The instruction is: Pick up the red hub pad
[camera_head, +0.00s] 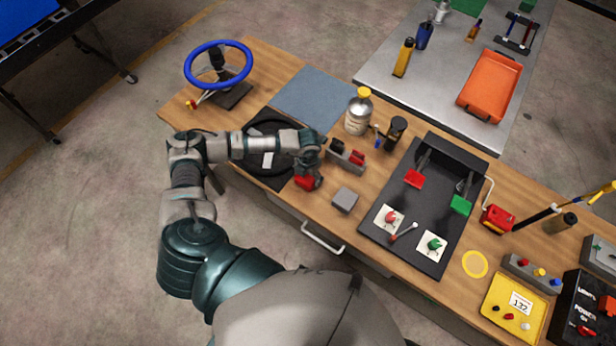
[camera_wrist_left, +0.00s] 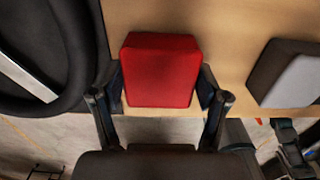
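The red hub pad (camera_head: 308,183) lies at the front edge of the wooden bench, beside the black round part. In the left wrist view the red pad (camera_wrist_left: 160,70) sits upright between my left gripper's two fingers (camera_wrist_left: 162,88). One finger is close along each side of it; whether they touch it cannot be told. In the head view my left gripper (camera_head: 308,168) is directly over the pad and partly covers it. The pad looks to be at bench height.
A grey block (camera_head: 345,200) stands just right of the pad; it also shows in the wrist view (camera_wrist_left: 292,78). A holder with red and black pieces (camera_head: 347,157) is behind. The black round part (camera_head: 262,178) lies left, under my forearm. A black pedal tray (camera_head: 400,247) is further right.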

